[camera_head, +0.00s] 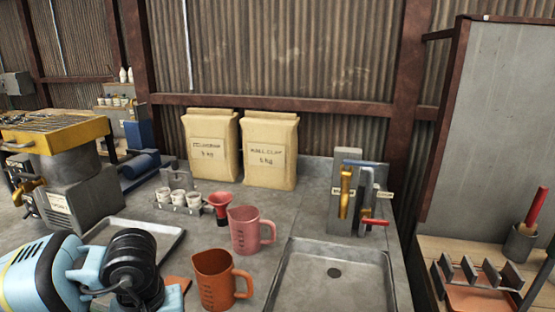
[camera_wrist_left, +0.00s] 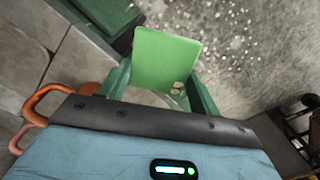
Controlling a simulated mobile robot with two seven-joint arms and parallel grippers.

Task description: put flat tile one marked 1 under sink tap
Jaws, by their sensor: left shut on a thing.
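A flat green tile (camera_wrist_left: 166,60) shows in the left wrist view, with small marks near one corner; I cannot read a number on it. My left gripper (camera_wrist_left: 158,88) is shut on it, a green finger at each side. In the head view my blue left arm and black wrist are at the lower left; the fingers are hidden there. The sink tap (camera_head: 367,190) stands on a grey block behind the sink basin (camera_head: 290,262), with brass, blue and red parts. The tile is well away from the tap. My right gripper is not in view.
An orange jug (camera_head: 212,280) and a pink jug (camera_head: 244,230) stand between my left wrist and the sink. A red funnel (camera_head: 220,206) and a cup rack (camera_head: 180,208) are behind. Two paper sacks (camera_head: 271,152) stand by the wall. A brown flat piece (camera_head: 178,283) shows beside my wrist.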

